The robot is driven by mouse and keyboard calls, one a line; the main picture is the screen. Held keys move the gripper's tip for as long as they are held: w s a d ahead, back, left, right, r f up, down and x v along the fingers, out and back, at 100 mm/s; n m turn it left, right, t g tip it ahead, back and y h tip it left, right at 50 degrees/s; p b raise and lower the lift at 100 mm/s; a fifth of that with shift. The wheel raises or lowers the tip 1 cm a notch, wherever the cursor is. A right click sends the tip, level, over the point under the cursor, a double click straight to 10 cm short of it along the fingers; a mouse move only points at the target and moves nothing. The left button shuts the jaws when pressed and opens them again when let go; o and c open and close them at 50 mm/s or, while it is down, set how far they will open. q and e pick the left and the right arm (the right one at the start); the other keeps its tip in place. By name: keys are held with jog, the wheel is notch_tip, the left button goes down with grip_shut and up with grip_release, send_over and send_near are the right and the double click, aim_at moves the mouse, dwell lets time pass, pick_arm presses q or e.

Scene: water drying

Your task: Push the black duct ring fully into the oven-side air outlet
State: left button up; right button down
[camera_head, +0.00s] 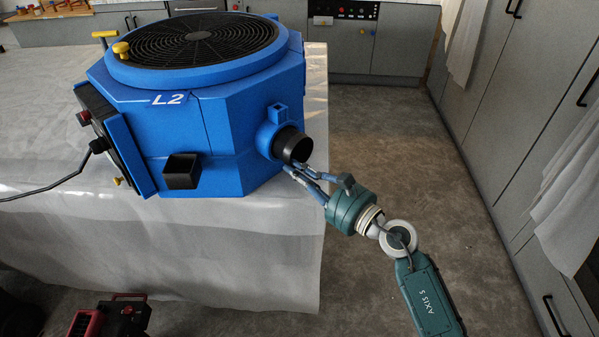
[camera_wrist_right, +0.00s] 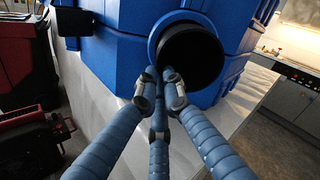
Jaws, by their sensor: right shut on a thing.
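The black duct ring (camera_head: 295,148) sits in the round blue air outlet (camera_head: 266,139) on the right side of the blue L2 machine (camera_head: 225,130). Part of the ring sticks out of the outlet. In the right wrist view the ring (camera_wrist_right: 192,58) has its dark open end towards me, with the blue outlet collar (camera_wrist_right: 153,44) around its far part. My right gripper (camera_head: 297,168) is shut on the ring at its lower edge; its fingers (camera_wrist_right: 160,76) meet the lower left rim. The exact finger contact is partly hidden. My left gripper is not in view.
The machine stands on a table covered with pale plastic sheeting (camera_head: 150,250), near its right edge. A black square port (camera_head: 181,171) and a cable are on its front. Grey cabinets (camera_head: 520,110) line the right; floor between is clear. A red-black case (camera_head: 110,316) lies lower left.

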jog(key=shift+x, duration=1.15)
jog(key=c, duration=1.8)
grip_release()
jog(key=shift+s+d, duration=0.1)
jog(key=shift+d, duration=0.05)
jog(key=v, duration=1.1)
jog(key=shift+s+d, duration=0.2)
jog(key=shift+s, duration=0.05)
